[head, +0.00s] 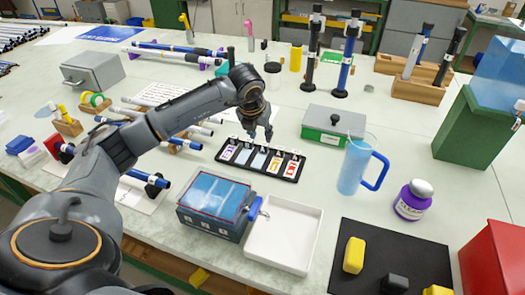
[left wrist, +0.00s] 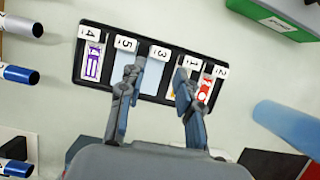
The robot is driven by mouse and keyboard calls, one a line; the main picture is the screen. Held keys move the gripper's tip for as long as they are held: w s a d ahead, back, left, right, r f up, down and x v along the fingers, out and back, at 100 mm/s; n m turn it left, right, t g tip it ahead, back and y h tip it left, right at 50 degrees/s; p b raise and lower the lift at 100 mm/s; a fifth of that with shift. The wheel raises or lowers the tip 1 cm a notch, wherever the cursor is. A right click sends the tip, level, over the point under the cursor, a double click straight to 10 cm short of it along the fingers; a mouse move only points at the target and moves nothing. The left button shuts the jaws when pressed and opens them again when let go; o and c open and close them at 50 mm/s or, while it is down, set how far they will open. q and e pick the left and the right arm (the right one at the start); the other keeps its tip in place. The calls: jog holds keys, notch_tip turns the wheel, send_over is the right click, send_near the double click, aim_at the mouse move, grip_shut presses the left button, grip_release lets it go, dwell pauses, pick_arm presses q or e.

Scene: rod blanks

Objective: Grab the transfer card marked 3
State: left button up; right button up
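The black card rack (head: 288,179) lies on the table, holding a row of cards with number tabs. In the left wrist view the rack (left wrist: 78,74) shows tabs 4, 5, 3, 1 and 2 from left to right. The card marked 3 (left wrist: 152,82) is pale blue and in the middle. Card 5 (left wrist: 119,84) is also pale blue; card 4 (left wrist: 93,62) is purple, card 2 (left wrist: 204,92) red. Card 1 is mostly hidden by a finger. My left gripper (head: 260,137) is open above the rack; its fingertips (left wrist: 160,75) appear on either side of card 3, apart from it.
A grey-lidded green box (head: 333,125) stands right of the rack. A blue-lidded case (head: 213,198) and a white tray (head: 284,236) are in front. A blue pitcher (head: 353,165) stands to the right. Blue and white rods (left wrist: 18,74) lie left of the rack.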

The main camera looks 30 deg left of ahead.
aim_at(263, 147)
pick_arm(q)
jog(key=shift+s+p+x, duration=0.15)
jog(key=shift+p+x, duration=0.15)
jog(key=shift+x, duration=1.45)
jog(key=shift+s+p+x, duration=0.1)
jog(key=shift+p+x, duration=0.2)
jog(key=shift+x, duration=1.5)
jog(key=c, duration=0.6)
